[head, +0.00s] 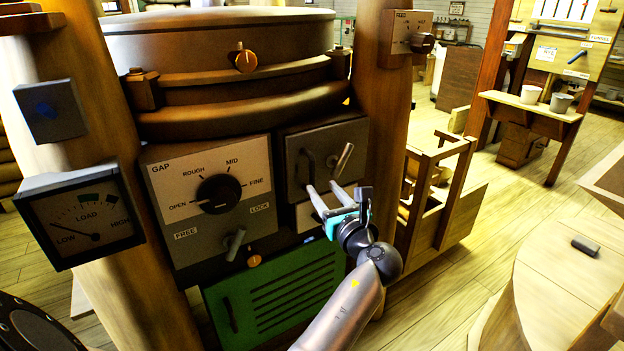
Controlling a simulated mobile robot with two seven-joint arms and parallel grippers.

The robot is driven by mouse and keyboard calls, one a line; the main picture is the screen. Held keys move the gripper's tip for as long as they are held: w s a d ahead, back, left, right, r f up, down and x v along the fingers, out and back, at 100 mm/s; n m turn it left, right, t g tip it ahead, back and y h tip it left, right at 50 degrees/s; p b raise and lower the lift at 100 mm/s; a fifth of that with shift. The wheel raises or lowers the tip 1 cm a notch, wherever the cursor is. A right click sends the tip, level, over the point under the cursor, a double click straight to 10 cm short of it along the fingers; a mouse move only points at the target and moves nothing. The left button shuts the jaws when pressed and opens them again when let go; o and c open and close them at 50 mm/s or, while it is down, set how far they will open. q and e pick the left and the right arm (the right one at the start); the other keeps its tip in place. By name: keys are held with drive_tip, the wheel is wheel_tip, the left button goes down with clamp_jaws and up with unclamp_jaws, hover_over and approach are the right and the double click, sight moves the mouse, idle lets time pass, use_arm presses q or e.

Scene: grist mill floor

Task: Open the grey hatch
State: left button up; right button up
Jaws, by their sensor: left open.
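The grey hatch (318,140) is a dark grey panel on the front of the mill housing, below the round wooden tub. It looks shut. It has a dark upright bar handle (306,168) on its left and a silver lever (345,158) tilted up to the right. My left gripper (322,188) is open and empty, with its two pale fingers pointing up just in front of the hatch's lower part. I cannot tell whether they touch it. The gripper body hides part of the light panel below the hatch. My right gripper is not in view.
Left of the hatch is the GAP panel (168,182) with a black dial (219,194) and a lock lever. A green louvred door (275,298) is below. Wooden posts flank the housing. A wooden frame (440,200) stands at right, with open floor beyond.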

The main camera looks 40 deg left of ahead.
sight(313, 176)
use_arm(q)
drive_tip(key=b+x, duration=0.2)
drive_tip(key=x, duration=0.4)
drive_tip(key=shift+w+f, duration=0.1)
drive_tip(key=shift+x, duration=0.85)
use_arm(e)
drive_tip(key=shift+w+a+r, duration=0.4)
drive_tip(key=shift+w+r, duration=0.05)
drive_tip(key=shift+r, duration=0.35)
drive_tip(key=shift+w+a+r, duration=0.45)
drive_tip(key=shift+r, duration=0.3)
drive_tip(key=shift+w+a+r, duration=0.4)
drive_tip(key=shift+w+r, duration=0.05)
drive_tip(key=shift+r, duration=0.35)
use_arm(q)
clamp_jaws()
